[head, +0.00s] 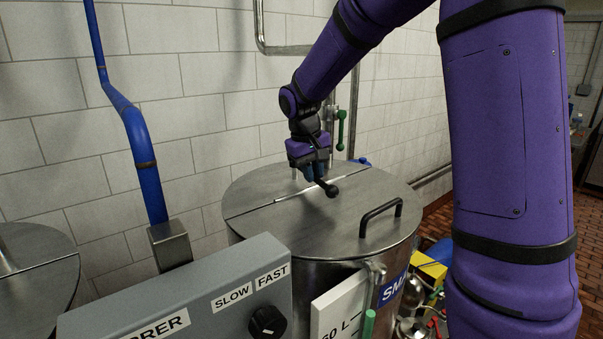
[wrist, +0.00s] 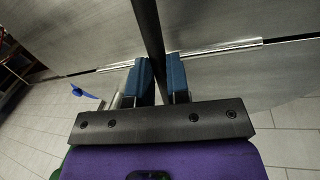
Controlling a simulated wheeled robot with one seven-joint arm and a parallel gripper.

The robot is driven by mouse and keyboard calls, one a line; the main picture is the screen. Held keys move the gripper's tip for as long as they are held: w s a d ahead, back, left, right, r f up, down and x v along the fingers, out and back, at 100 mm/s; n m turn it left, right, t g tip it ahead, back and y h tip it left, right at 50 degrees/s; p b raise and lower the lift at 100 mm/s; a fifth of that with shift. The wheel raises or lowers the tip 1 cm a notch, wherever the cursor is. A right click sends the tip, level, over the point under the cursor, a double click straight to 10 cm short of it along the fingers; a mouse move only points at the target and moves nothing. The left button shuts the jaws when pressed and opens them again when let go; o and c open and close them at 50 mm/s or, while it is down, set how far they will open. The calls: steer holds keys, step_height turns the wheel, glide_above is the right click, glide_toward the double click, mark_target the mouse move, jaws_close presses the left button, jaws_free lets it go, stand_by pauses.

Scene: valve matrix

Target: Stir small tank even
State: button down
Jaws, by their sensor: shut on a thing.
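The small tank (head: 325,250) is a steel drum with a blue label reading "SMA", the rest hidden by my arm. Its flat lid (head: 300,222) lies in place, with a seam across it and a black handle (head: 381,212) near the front. My gripper (head: 316,172) is over the lid near the seam, its blue fingers pointing down. It is shut on a dark rod (wrist: 150,35), which runs between the fingers in the wrist view. In the head view the rod's rounded dark end (head: 331,190) shows just over the lid; I cannot tell if it touches.
A grey stirrer box (head: 190,295) with a black knob (head: 267,322) and SLOW and FAST labels stands front left. Another steel tank (head: 35,270) is at far left. A blue pipe (head: 130,120) rises behind the box. A green-handled valve (head: 341,130) is behind the tank.

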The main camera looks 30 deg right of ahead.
steer(key=shift+w+d+n+t, duration=0.2)
steer(key=shift+d+n+t, duration=0.1)
steer(key=shift+d+n, duration=1.35)
steer(key=shift+a+r, duration=0.1)
steer(key=c, duration=1.1)
jaws_free()
step_height(320, 180, up, 10)
steer(key=a, duration=0.2)
steer(key=shift+s+r, duration=0.25)
steer(key=shift+s, duration=0.05)
